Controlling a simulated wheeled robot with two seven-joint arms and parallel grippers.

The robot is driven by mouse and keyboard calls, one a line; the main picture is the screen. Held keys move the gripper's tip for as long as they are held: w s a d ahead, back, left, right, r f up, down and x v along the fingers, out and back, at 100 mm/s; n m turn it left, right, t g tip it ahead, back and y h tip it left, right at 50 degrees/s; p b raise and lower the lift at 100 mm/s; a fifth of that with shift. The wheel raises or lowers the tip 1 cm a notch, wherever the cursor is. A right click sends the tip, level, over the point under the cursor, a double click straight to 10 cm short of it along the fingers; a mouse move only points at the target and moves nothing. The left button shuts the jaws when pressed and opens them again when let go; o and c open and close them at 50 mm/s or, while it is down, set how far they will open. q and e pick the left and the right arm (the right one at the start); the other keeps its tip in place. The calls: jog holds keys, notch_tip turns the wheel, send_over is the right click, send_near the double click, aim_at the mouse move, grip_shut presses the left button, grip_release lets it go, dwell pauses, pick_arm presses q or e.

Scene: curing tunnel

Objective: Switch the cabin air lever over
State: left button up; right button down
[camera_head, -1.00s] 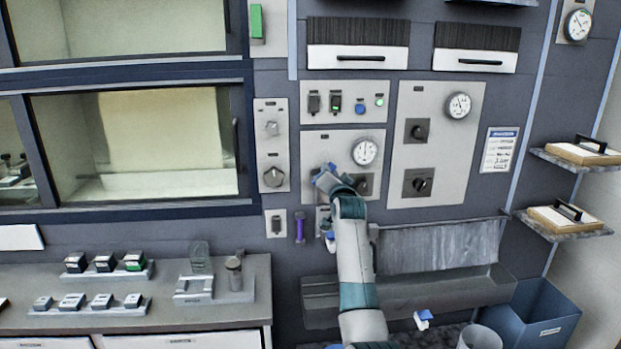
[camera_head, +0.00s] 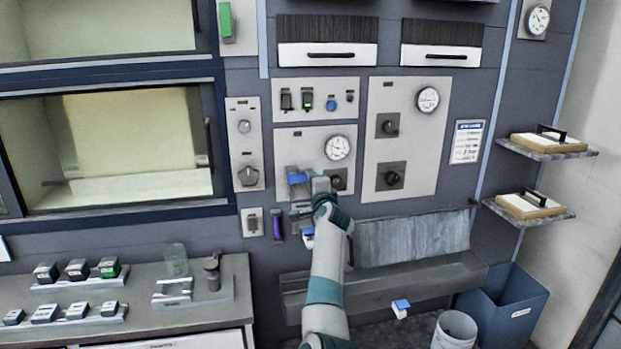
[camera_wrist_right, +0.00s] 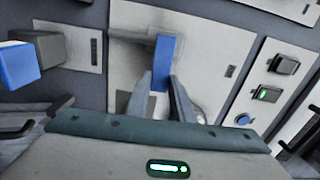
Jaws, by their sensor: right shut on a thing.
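A lever with a blue grip (camera_head: 297,179) sits on the light panel (camera_head: 285,143) below the round dial (camera_head: 337,148). Its label is too small to read. My right gripper (camera_head: 303,192) is at this lever and hides part of its mount. In the right wrist view the blue grip (camera_wrist_right: 163,58) stands between the two fingers of my right gripper (camera_wrist_right: 161,90), which is shut on it. My left gripper is not in view.
A knob (camera_head: 338,179) sits just right of my gripper. A switch row (camera_head: 319,100) is above, with two black knobs (camera_head: 389,125) on the panel to the right. Below are a purple handle (camera_head: 278,225), a blue-and-white part (camera_head: 308,239) and a trough (camera_head: 380,292).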

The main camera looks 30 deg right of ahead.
jog(key=shift+f+m, duration=0.1)
jog(key=shift+m, duration=0.3)
jog(key=c, duration=1.8)
grip_release()
jog(key=shift+o, duration=1.4)
jog(key=shift+w+f, duration=0.1)
jog(key=shift+s, duration=0.2)
jog(key=b+v, duration=0.4)
jog(key=v, duration=1.3)
jog(key=shift+a, duration=0.1)
